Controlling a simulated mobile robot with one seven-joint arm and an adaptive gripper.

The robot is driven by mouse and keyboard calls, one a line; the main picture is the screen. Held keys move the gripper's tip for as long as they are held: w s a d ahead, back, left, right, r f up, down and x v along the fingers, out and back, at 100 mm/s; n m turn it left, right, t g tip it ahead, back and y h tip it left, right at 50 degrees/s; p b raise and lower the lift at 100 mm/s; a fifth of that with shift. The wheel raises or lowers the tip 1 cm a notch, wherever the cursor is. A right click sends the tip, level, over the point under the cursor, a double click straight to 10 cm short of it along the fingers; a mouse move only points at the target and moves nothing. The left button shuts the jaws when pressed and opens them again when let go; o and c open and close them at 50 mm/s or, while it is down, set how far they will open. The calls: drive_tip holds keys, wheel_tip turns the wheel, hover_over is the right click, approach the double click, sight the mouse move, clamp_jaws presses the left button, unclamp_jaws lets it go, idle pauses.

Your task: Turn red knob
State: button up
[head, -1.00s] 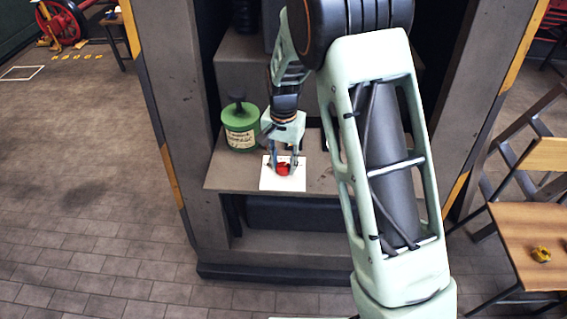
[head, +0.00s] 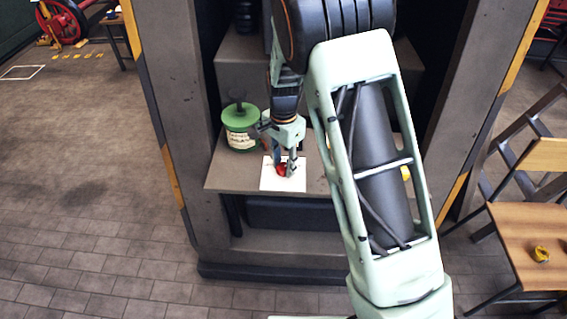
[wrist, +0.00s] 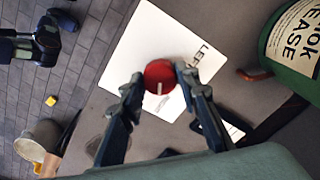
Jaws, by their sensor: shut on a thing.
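The red knob (wrist: 159,76) is round with a pale mark on its top. It sits on a white plate (wrist: 138,45) with dark lettering, on the shelf. In the head view the knob (head: 281,170) is partly hidden by a finger. My gripper (wrist: 157,82) points down at it, with one fingertip at each side of the knob, shut on it. In the head view my gripper (head: 284,166) stands over the white plate (head: 297,184).
A green grease can (head: 241,138) stands on the shelf (head: 225,177) left of my gripper; it is close by at the upper right in the wrist view (wrist: 285,75). Floor at the left is clear.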

sight(284, 167)
drive_tip(key=o, duration=1.2)
drive_tip(key=shift+c, duration=0.2)
wheel_tip(284, 167, up, 12)
